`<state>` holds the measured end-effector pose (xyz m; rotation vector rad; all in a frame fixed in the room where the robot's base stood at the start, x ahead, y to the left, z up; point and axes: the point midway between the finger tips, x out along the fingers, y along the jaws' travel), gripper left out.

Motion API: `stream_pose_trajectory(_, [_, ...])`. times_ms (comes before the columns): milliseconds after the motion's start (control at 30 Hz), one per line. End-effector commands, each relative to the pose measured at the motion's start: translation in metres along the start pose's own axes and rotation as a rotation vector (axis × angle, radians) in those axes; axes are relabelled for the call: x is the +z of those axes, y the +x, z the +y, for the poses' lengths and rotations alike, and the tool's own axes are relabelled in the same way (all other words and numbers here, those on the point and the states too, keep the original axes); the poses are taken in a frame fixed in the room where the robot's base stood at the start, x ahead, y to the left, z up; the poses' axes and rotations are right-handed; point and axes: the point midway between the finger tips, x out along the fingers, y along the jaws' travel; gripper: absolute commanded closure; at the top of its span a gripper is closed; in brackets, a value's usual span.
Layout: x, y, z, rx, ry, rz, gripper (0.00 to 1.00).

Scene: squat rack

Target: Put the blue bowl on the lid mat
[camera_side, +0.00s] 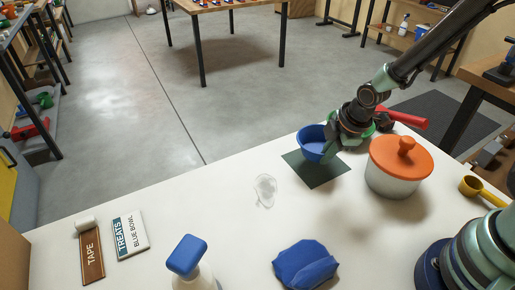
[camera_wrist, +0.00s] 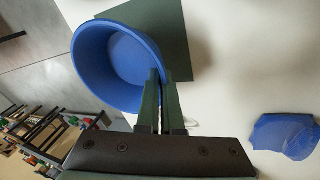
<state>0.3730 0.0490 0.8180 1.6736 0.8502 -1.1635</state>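The blue bowl (camera_side: 309,143) is at the far part of the white table, over the back part of a dark green square mat (camera_side: 318,174). In the wrist view the bowl (camera_wrist: 118,62) appears open side toward the camera, overlapping the left part of the green mat (camera_wrist: 170,25). My gripper (camera_side: 330,147) is at the bowl's right side. In the wrist view my gripper's two fingers (camera_wrist: 161,74) are close together with the bowl's rim between them. I cannot tell whether the bowl's base touches the mat.
A white pot with an orange lid (camera_side: 401,158) stands right of the mat, with a red handle (camera_side: 402,118) behind. A clear smudge (camera_side: 265,190) is left of the mat.

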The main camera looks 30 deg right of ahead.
Motion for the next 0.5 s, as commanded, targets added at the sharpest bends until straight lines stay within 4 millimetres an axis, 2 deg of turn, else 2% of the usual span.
stream_pose_trajectory(167, [0.002,0.01,-0.004,-0.002,0.0,-0.001,1.0])
stream_pose_trajectory(400, [0.006,0.034,-0.011,-0.002,0.0,-0.001,1.0])
stream_pose_trajectory(500, [0.006,0.037,-0.011,0.0,0.0,0.0,1.0])
